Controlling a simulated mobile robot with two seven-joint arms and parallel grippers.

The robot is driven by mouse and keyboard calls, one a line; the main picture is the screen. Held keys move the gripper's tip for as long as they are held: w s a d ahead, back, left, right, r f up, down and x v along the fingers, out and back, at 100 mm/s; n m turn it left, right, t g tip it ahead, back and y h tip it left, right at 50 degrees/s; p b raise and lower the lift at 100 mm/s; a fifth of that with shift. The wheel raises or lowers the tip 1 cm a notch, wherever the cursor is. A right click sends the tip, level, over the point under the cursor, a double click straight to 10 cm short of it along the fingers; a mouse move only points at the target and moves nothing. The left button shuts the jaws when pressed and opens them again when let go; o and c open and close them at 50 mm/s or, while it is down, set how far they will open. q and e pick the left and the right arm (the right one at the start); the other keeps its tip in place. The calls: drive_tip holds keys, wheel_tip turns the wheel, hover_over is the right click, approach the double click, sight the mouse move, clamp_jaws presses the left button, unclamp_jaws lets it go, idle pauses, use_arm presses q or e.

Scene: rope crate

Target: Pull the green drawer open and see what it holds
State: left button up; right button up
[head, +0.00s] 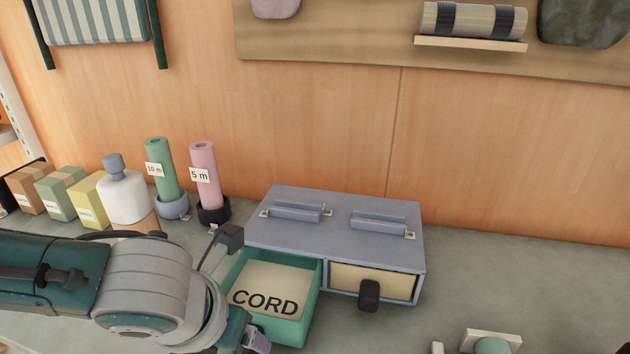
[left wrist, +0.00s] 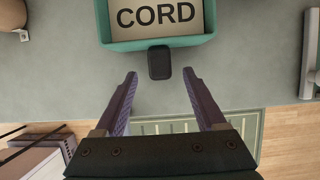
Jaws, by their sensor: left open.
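The green drawer (head: 310,320) is pulled out from the left bay of a blue-grey cabinet (head: 335,240). Its floor is marked "CORD", and no loose object shows on the part in view. The drawer's front (left wrist: 160,44) and its dark handle (left wrist: 159,63) show in the left wrist view. My left gripper (left wrist: 160,85) is open, with purple fingers either side of and just short of the handle, holding nothing. In the head view my left arm hides the drawer's front left part. My right gripper is not in view.
A second, cream-fronted drawer (head: 372,280) with a dark handle is closed on the right. A pink roll (head: 203,175), a green roll (head: 161,170), a white bottle (head: 123,195) and small boxes stand left of the cabinet. The counter right of it (head: 510,270) is mostly clear.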

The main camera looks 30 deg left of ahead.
use_arm(q)
drive_tip(key=p+v, duration=0.1)
drive_tip(key=v, duration=0.5)
drive_tip(key=shift+s, duration=0.1)
drive_tip(key=s+d+r+n+h+p, duration=0.1)
drive_tip(key=s+d+r+n+h, duration=0.15)
drive_tip(key=d+n, duration=0.4)
drive_tip(key=s+d+r+n+h+p, duration=0.1)
drive_tip(key=s+d+r+n, duration=0.1)
drive_tip(key=d+r+n, duration=0.45)
drive_tip(key=s+a+r+n+y+p, duration=0.15)
drive_tip(key=s+a+n, duration=0.65)
drive_tip(key=n, duration=1.1)
wheel_tip(320, 180, up, 37)
drive_tip(key=w+a+p, duration=0.1)
drive_tip(key=p, duration=3.6)
drive_tip(key=shift+w+f+m+g+y, duration=0.2)
drive_tip(key=shift+m+g+y, duration=0.1)
drive_tip(key=shift+m+y, duration=0.1)
